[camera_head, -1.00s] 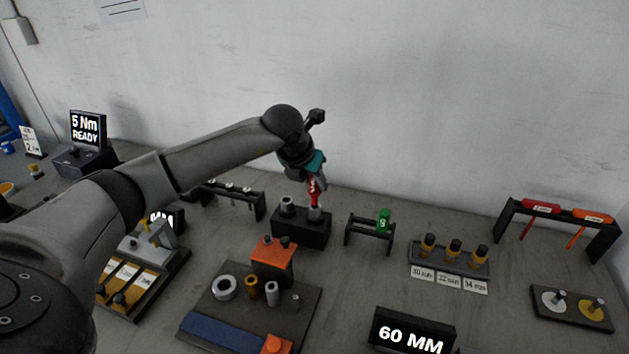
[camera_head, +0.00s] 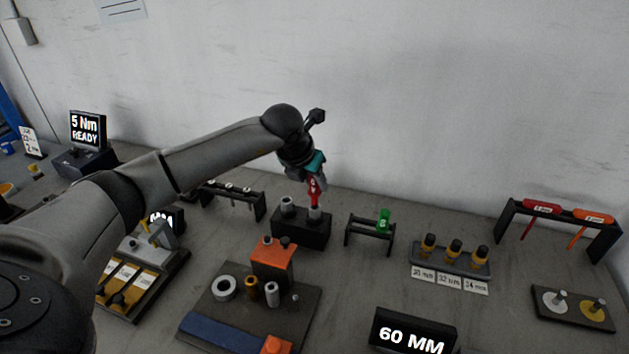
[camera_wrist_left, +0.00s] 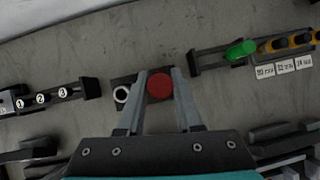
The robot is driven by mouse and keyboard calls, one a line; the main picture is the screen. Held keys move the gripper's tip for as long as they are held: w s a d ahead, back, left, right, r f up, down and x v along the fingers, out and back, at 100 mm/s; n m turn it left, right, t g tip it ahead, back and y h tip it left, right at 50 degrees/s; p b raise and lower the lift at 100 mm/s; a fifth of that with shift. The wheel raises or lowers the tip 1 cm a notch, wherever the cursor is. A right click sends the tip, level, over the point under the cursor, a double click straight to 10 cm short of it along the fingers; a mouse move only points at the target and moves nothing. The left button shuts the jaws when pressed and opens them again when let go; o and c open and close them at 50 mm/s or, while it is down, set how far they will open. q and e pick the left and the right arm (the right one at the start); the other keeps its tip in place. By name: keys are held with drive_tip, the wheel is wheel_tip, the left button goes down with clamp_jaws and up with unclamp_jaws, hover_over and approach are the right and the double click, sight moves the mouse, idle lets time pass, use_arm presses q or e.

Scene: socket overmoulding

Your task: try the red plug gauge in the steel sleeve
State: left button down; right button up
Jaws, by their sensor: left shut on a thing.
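The red plug gauge (camera_head: 314,190) is upright in the jaws of my left gripper (camera_head: 316,178), which is shut on it. In the left wrist view its round red end (camera_wrist_left: 160,86) shows between the two fingers. The gauge's lower end is at the top of the right-hand steel sleeve (camera_head: 315,215) in a black block (camera_head: 301,233). I cannot tell whether the tip is inside the bore. A second grey sleeve (camera_head: 287,204) stands in the block to the left; its open ring shows in the left wrist view (camera_wrist_left: 122,94). My right gripper is not in view.
A green gauge (camera_head: 384,219) rests on a small black stand right of the block. An orange block (camera_head: 272,262) on a dark plate stands in front. A black rack (camera_head: 233,197) is to the left. Bare table lies between the stands.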

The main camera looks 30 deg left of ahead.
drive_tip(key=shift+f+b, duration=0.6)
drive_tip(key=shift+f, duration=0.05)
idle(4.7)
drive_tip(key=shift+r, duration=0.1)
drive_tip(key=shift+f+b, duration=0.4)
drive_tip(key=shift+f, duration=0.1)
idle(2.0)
